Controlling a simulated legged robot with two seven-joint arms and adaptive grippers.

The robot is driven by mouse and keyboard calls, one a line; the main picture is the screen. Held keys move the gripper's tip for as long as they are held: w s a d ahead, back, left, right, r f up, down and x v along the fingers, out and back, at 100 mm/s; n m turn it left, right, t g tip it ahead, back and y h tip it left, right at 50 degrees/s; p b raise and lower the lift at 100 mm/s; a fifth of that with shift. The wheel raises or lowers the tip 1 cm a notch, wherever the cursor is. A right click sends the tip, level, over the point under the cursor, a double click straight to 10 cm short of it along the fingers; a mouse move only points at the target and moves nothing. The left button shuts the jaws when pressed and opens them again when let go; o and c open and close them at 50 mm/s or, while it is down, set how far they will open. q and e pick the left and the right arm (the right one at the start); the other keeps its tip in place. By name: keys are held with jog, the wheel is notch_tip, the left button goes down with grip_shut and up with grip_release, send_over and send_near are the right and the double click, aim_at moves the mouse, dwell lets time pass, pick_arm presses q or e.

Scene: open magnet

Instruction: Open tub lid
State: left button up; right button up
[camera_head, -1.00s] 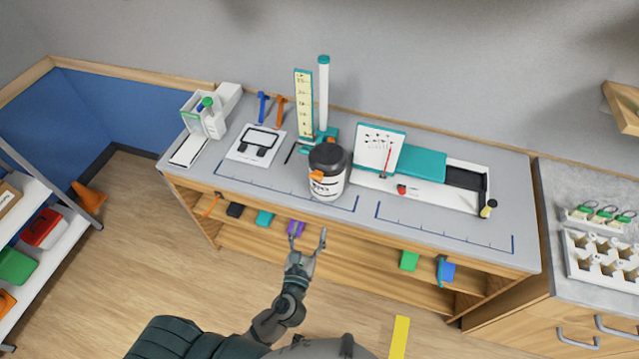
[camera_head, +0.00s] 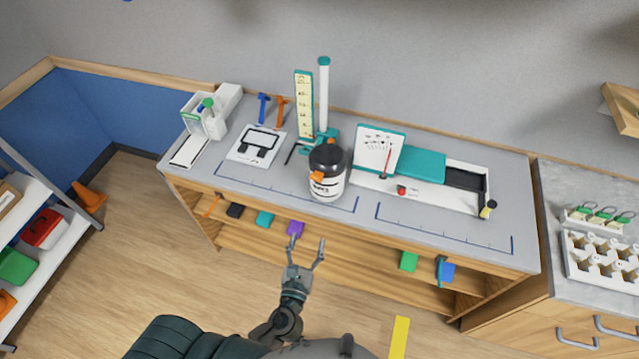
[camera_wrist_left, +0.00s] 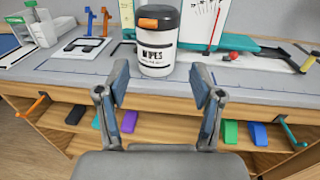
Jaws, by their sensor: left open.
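The tub (camera_head: 327,178) is a white wipes canister with a black lid (camera_head: 327,155) and an orange tab (camera_head: 317,175) on the front of the lid. It stands upright near the middle of the grey bench top. In the left wrist view the tub (camera_wrist_left: 157,48) is straight ahead, beyond the fingertips, and the orange tab (camera_wrist_left: 148,23) faces me. My left gripper (camera_head: 306,248) is open and empty, in front of the bench and short of the tub; its spread fingers also show in the left wrist view (camera_wrist_left: 160,88). My right gripper is not in view.
A tall scale and white tube (camera_head: 323,95) stand behind the tub. A white and teal tray with a chart board (camera_head: 379,150) lies to its right. A white board (camera_head: 255,146) lies to its left. The bench front edge and open shelf are near my gripper.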

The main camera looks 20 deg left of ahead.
pick_arm(q)
jog(key=s, duration=1.2)
jog(key=shift+d, duration=0.3)
jog(key=shift+f, duration=0.1)
